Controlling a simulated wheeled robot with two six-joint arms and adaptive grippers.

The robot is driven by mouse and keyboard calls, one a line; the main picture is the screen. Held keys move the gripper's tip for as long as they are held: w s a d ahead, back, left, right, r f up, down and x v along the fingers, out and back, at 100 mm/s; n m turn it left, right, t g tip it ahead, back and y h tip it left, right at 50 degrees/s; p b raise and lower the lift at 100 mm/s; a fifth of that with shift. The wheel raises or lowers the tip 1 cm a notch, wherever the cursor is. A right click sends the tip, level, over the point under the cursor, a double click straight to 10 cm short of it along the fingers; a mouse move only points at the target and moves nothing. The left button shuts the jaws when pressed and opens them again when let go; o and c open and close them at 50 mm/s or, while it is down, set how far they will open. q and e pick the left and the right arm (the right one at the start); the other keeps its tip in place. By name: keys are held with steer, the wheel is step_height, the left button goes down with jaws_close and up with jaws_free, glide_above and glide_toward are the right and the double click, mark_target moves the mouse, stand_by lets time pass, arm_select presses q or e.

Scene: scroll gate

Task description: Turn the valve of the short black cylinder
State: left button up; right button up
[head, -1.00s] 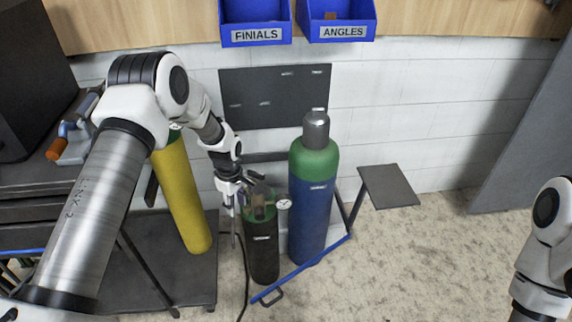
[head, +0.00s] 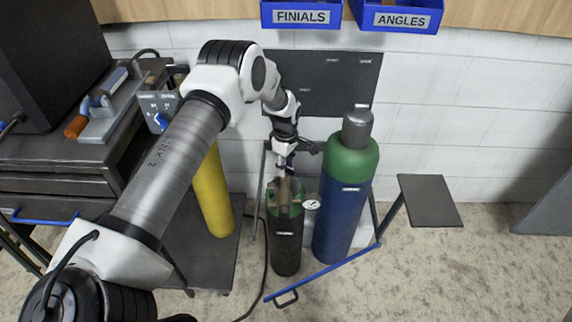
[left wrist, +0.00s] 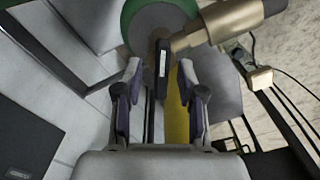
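The short black cylinder (head: 287,248) stands upright with a green shoulder, brass-coloured fittings on top and a round white gauge (head: 311,204) at its right. My left gripper (head: 285,168) is just above these fittings, pointing down. In the left wrist view its two fingers are apart, with a dark, flat, edge-on part (left wrist: 162,70), seemingly the valve handle, showing between the fingertips. I cannot tell whether they touch it. A brass fitting (left wrist: 225,22) and the green shoulder (left wrist: 128,20) lie beyond. My right gripper is out of view.
A taller blue cylinder (head: 340,220) with green shoulder and grey cap stands close at the right. A yellow cylinder (head: 212,195) stands at the left. A blue bar (head: 330,270) runs low in front. A dark panel (head: 335,85) is on the wall behind.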

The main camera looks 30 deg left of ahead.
arm_select(q)
steer(key=shift+s+r, duration=0.1)
steer(key=shift+r, duration=0.05)
steer(key=shift+c, duration=0.6)
jaws_close()
